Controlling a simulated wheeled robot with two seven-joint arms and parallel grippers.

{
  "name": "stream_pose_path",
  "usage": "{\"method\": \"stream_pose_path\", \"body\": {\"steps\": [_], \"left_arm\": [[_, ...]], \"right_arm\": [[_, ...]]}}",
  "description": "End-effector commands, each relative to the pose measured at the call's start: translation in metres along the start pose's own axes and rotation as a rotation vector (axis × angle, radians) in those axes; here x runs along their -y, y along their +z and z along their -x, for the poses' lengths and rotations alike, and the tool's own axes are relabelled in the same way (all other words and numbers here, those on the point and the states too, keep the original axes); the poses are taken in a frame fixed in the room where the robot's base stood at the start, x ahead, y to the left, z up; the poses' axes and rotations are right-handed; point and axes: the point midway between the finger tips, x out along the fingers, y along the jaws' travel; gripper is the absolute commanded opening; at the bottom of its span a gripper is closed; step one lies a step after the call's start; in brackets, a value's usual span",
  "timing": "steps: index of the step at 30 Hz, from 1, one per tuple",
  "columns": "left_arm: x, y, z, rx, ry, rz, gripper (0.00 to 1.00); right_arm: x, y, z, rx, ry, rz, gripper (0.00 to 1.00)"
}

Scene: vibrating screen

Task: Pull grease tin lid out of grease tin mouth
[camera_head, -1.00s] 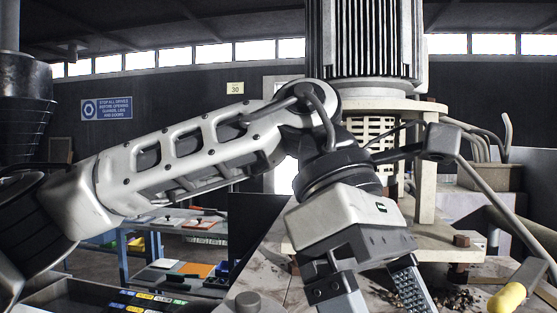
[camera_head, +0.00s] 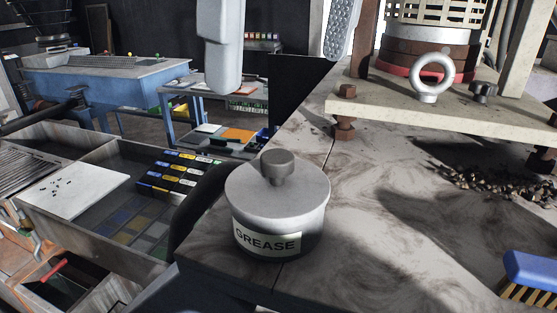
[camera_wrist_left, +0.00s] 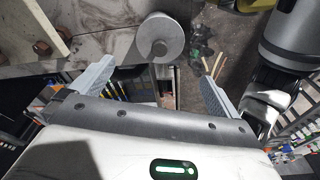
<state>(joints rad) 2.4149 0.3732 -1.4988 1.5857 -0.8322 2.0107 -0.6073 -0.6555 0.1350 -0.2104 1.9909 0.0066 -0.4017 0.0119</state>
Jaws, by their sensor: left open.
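The grease tin (camera_head: 312,228) is a pale round can with a GREASE label, upright on the stained bench top. The grease tin lid (camera_head: 247,194) sits on its mouth, a flat grey disc with a dark knob (camera_head: 277,166). My left gripper (camera_head: 280,70) is open and empty, its two fingers pointing down above and behind the tin in the head view, apart from it. In the left wrist view the lid (camera_wrist_left: 150,27) and knob lie ahead of the open left gripper (camera_wrist_left: 158,68), roughly between its fingers. My right gripper is not in view.
A blue brush (camera_head: 532,270) lies at the right edge. Dark gravel (camera_head: 505,184) is heaped behind it. A steel plate (camera_head: 455,118) with bolts and a ring (camera_head: 433,76) stands at the back. A drawer (camera_head: 110,230) with coloured pieces is at left.

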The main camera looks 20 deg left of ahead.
Motion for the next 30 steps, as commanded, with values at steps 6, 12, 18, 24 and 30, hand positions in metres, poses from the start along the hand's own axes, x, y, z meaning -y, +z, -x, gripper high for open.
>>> {"method": "stream_pose_path", "body": {"steps": [6,12,18,24,30], "left_arm": [[0.000,0.001,-0.050,0.003,-0.003,-0.002,1.00],[0.000,0.001,-0.085,0.002,-0.002,-0.001,1.00],[0.000,0.000,-0.104,0.002,-0.001,0.000,1.00],[0.000,0.000,-0.109,0.001,0.002,0.001,1.00],[0.000,0.000,-0.109,0.001,0.002,0.001,1.00]], "right_arm": [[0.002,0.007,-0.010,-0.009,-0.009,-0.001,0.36],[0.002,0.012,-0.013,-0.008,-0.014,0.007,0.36],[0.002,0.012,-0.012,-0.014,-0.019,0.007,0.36],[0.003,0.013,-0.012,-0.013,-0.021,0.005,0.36],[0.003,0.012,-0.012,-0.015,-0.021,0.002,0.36]]}}
